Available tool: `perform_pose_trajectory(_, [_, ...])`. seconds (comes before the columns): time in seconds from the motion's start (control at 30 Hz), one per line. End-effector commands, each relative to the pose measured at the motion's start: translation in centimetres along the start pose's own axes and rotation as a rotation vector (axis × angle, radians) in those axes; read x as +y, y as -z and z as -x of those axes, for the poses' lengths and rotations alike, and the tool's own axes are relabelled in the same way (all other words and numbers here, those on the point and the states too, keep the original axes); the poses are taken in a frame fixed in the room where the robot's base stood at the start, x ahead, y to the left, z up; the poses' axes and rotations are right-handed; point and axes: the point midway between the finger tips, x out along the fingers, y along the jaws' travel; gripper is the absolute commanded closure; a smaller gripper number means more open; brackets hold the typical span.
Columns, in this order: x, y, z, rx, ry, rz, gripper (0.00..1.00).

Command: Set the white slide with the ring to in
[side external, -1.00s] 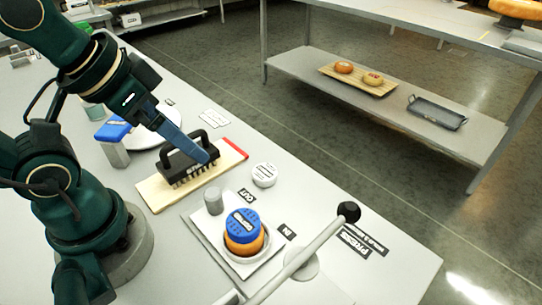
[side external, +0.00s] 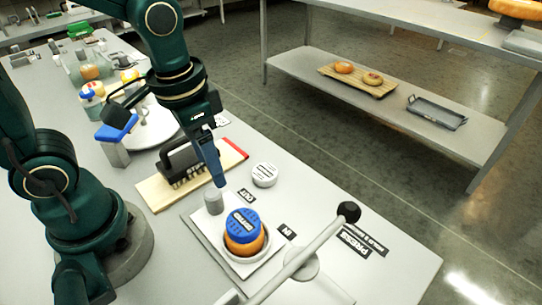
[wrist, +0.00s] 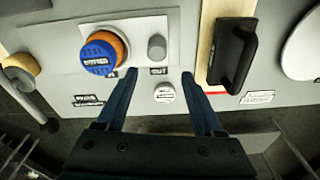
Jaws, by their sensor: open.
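The white slide (side external: 217,230) lies on the table between the OUT label (side external: 247,195) and the IN label (side external: 287,231). Its ring surrounds the base of an orange cheese wheel (side external: 244,244) with a blue lettered disc (side external: 242,223) on top. A grey upright peg (side external: 213,203) stands at the slide's OUT end; it also shows in the wrist view (wrist: 157,47). My gripper (side external: 219,182) is open, fingers pointing down close to the peg. In the wrist view the gripper's two fingertips (wrist: 158,75) are spread, with the peg beyond the gap between them. Contact cannot be told.
A black-handled tool (side external: 183,164) rests on a wooden board (side external: 156,194) behind the slide. A white round puck (side external: 264,174) lies beside the OUT label. A blue-topped block (side external: 117,133) stands farther back.

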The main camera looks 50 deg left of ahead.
Motion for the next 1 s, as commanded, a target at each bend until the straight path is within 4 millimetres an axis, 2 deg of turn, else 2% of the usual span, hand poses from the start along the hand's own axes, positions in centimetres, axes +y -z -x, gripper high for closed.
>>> perform_pose_trajectory(0.1, [0.4, -0.4, -1.4, -0.076, -0.007, -0.019, 0.31])
perform_pose_trajectory(0.23, [0.5, -0.8, -2.1, -0.113, -0.01, -0.027, 0.31])
perform_pose_trajectory(0.37, [0.6, -1.0, -3.0, -0.121, -0.011, -0.029, 0.31])
perform_pose_trajectory(0.7, [0.6, -1.4, -6.5, -0.12, -0.009, -0.029, 0.31])
perform_pose_trajectory(1.0, [0.6, -1.4, -7.2, -0.114, -0.009, -0.028, 0.31])
